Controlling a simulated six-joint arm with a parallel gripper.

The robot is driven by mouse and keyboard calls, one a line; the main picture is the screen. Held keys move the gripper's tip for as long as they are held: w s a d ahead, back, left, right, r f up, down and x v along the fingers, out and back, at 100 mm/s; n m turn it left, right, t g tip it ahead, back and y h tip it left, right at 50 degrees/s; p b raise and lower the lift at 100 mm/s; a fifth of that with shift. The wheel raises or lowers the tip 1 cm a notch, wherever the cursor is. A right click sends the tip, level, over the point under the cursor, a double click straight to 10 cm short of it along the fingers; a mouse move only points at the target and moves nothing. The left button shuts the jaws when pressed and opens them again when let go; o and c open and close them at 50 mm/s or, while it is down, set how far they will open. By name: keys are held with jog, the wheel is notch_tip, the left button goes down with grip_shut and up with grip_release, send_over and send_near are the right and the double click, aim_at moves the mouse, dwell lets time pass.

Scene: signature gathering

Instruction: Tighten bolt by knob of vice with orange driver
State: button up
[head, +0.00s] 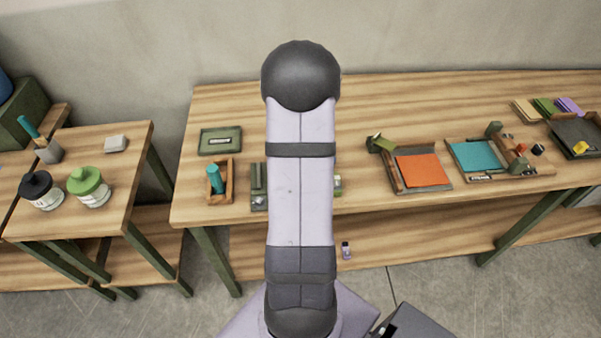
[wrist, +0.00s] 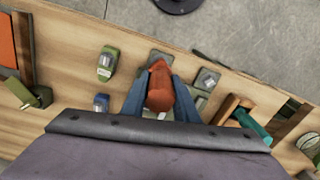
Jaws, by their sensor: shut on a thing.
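My gripper (wrist: 160,90) shows in the wrist view with its two blue fingers closed around the orange driver (wrist: 160,86). The driver's far end is toward the table, and its tip is hidden. Grey-green metal pieces (wrist: 207,79), which look like the vice, sit on the table right beside and partly behind the driver. In the head view a similar grey-green piece (head: 258,187) shows just left of my arm, which hides the gripper and driver. I cannot make out the knob or a single bolt clearly, nor whether the driver touches one.
A teal driver (head: 215,179) stands in a wooden holder left of the vice; the holder also shows in the wrist view (wrist: 232,106). A small green item (wrist: 106,64) and a blue one (wrist: 101,102) stand nearby. An orange sheet (head: 422,170) lies on a tray to the right.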

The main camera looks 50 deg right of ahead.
jog(key=shift+f+b, duration=1.55)
jog(key=shift+f, duration=0.25)
jog(key=m+b, duration=0.1)
jog(key=m, duration=0.4)
jog(key=shift+b, duration=0.4)
jog(key=shift+r+m+p, duration=0.25)
jog(key=shift+m+p, duration=0.25)
jog(key=shift+p, duration=0.05)
jog(key=m+p, duration=0.1)
jog(key=m, duration=0.3)
jog(key=shift+d+f+m+p, duration=0.15)
jog(key=shift+m+p, duration=0.25)
jog(key=shift+m, duration=0.8)
jog(key=shift+n, duration=0.7)
jog(key=shift+p, duration=0.4)
